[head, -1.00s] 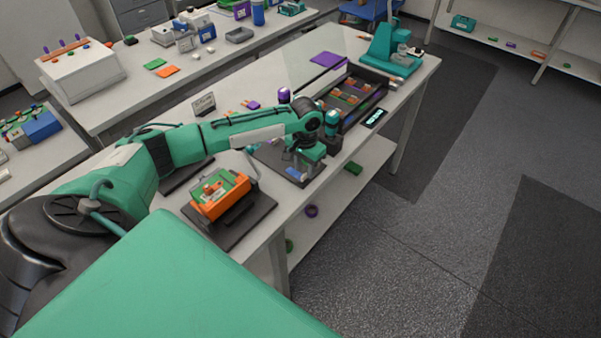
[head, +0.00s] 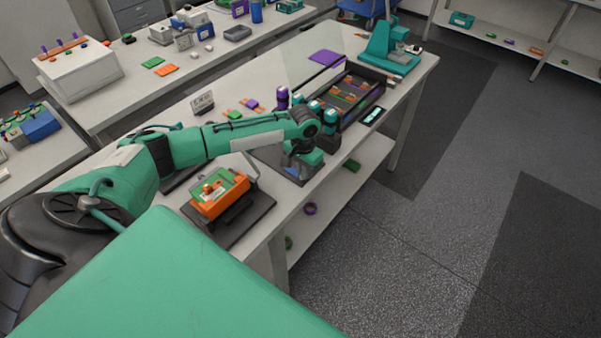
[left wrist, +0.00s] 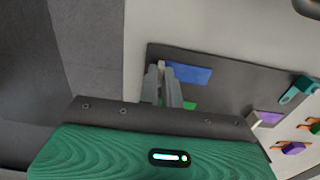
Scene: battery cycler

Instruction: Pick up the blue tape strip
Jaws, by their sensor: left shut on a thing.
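The blue tape strip (left wrist: 190,74) lies at the edge of a dark mat (left wrist: 228,82) in the left wrist view. In the head view a small part of the strip (head: 292,170) shows under my left gripper. My left gripper (left wrist: 164,70) has its fingers close together at the strip's left end and is shut on it. In the head view the gripper (head: 296,166) points down at the mat, and its fingertips are mostly hidden. My right gripper is not in view.
A green piece (left wrist: 190,105) and a purple piece (left wrist: 270,118) lie close by. An orange device (head: 220,204) stands on a dark base near the front. The bench edge is close on the right.

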